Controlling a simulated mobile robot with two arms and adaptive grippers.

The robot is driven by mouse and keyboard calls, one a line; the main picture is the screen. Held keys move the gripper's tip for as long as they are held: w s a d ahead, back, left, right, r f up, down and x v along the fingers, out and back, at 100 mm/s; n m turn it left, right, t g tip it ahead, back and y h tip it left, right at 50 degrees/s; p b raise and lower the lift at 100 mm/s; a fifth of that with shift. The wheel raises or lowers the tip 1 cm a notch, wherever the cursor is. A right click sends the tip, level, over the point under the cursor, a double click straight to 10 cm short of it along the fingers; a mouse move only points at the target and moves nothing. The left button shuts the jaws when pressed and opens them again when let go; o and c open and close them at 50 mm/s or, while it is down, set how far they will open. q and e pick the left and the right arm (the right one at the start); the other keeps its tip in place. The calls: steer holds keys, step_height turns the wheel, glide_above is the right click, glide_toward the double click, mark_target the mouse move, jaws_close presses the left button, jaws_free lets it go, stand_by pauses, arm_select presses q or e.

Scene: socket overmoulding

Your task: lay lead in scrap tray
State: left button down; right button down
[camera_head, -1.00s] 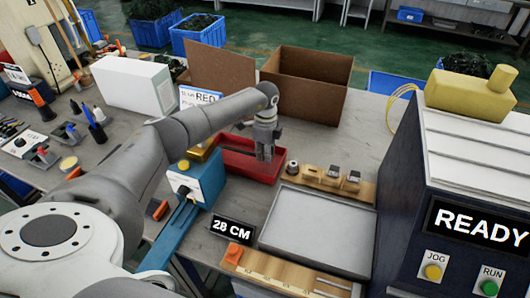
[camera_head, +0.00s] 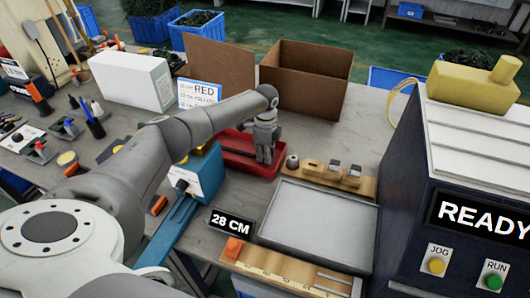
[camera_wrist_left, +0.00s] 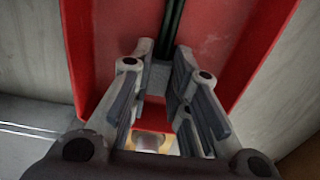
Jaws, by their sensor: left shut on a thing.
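The red scrap tray (camera_head: 238,148) stands on the bench in the head view. My left gripper (camera_head: 264,158) points down over its right part. In the left wrist view the gripper (camera_wrist_left: 160,62) is above the tray's red floor (camera_wrist_left: 215,35). A dark, thin lead (camera_wrist_left: 174,18) runs from the top of that view towards the fingertips. The fingers are shut on the lead, with a grey piece between the tips. The lead is too small to make out in the head view. My right gripper is not in view.
A grey flat tray (camera_head: 320,222) and a wooden block with small fittings (camera_head: 325,172) lie right of the red tray. A blue device (camera_head: 198,175) stands at its left. An open cardboard box (camera_head: 305,80) is behind. The dark READY machine (camera_head: 450,160) is at right.

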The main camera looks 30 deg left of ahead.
arm_select(q)
steer(key=c, duration=1.3)
jaws_free()
